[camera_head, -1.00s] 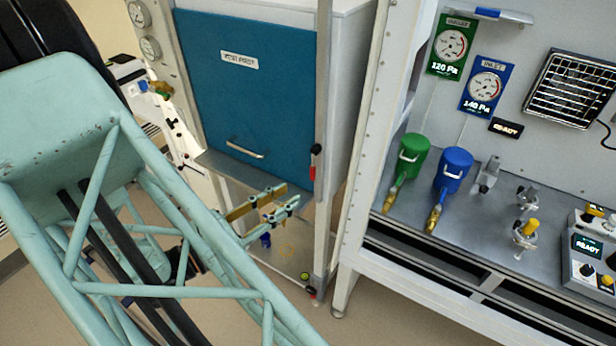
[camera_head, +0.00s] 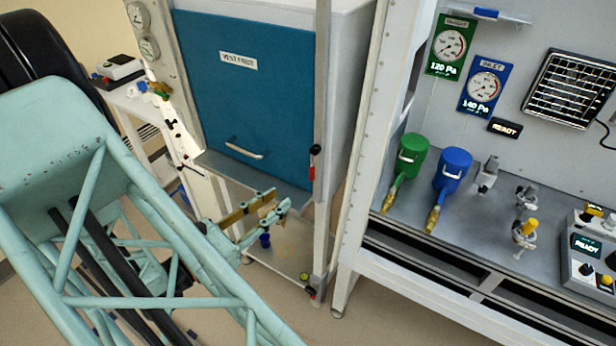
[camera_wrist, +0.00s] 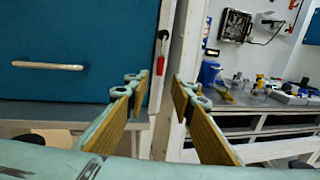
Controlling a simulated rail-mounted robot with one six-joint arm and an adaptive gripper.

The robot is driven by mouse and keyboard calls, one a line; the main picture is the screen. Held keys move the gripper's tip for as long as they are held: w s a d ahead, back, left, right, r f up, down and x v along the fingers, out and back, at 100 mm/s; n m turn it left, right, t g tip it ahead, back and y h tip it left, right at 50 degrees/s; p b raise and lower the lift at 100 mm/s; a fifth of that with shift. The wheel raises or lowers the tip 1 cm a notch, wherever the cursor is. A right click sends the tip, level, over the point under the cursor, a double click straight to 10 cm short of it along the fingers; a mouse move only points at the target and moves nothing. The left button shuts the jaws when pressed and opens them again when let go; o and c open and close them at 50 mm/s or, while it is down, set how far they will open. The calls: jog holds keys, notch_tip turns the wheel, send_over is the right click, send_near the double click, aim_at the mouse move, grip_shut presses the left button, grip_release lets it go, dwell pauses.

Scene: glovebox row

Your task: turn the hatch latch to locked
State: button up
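A latch handle (camera_head: 313,170), red with a black knob on top, stands upright on the frame post at the right edge of the blue hatch panel (camera_head: 260,100). It also shows in the wrist view (camera_wrist: 161,58), ahead of the fingers and between them in the picture. My gripper (camera_head: 280,199) is below and left of the latch in the head view, apart from it. In the wrist view my gripper (camera_wrist: 155,90) has its two tan-padded fingers spread wide with nothing between them. The hatch panel looks closed, with a pale bar handle (camera_head: 245,150) near its bottom.
A grey ledge (camera_head: 228,172) runs under the hatch. A lower shelf (camera_head: 290,255) holds a small blue cup (camera_head: 265,240). To the right, a white-framed bench (camera_head: 400,225) carries a green canister (camera_head: 410,155), a blue canister (camera_head: 452,170) and valves. Open floor lies in front.

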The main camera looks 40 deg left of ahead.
aim_at(310, 176)
jog(key=shift+w+d, duration=0.25)
jog(key=shift+w, duration=1.85)
jog(key=shift+w+d, duration=0.3)
jog(key=shift+w, duration=1.85)
jog(key=shift+w+d, duration=0.25)
jog(key=shift+w, duration=1.85)
grip_shut()
